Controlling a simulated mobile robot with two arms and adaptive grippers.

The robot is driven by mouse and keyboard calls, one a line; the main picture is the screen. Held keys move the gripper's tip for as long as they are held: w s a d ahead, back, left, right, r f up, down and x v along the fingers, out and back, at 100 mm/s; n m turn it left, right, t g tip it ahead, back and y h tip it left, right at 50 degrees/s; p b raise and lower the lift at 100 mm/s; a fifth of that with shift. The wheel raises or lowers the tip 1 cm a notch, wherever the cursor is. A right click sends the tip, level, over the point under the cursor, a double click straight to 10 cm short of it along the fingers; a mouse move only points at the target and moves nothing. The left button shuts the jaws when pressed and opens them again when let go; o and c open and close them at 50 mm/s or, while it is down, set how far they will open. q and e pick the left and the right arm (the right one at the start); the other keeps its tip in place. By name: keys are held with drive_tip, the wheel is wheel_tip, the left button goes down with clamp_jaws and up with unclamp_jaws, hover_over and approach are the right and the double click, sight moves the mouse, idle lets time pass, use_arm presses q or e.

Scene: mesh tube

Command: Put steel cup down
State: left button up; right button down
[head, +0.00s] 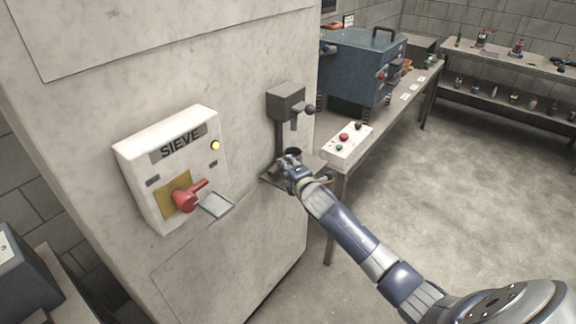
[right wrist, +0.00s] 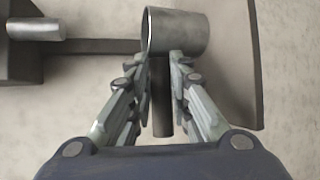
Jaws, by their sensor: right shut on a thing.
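A steel cup (right wrist: 180,30) shows at the top middle of the right wrist view, its open rim turned to the picture's left. In the head view only its dark rim (head: 293,151) shows, above my right gripper (head: 290,165). My right gripper is shut on the cup; in the right wrist view its fingertips (right wrist: 160,58) meet the cup's near side. The cup is at a small shelf (head: 270,178) under a dark dispenser-like device (head: 287,102) on the wall; I cannot tell whether it touches the shelf. My left gripper is out of view.
A white SIEVE box (head: 160,175) with a red knob (head: 187,196) is left of the shelf. A white button box (head: 348,142) sits on the bench to the right, before a blue machine (head: 358,68). The floor at right is clear.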

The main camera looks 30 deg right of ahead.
drive_tip(key=shift+r, duration=0.1)
drive_tip(key=c, duration=1.5)
unclamp_jaws()
drive_tip(key=shift+o, duration=0.2)
drive_tip(key=shift+s+a+r, duration=0.1)
drive_tip(key=shift+s+a, duration=0.05)
drive_tip(key=shift+s, duration=0.55)
drive_tip(key=v, duration=1)
drive_tip(key=shift+s+b, duration=0.3)
drive_tip(key=shift+b, duration=0.15)
drive_tip(key=shift+r, duration=0.1)
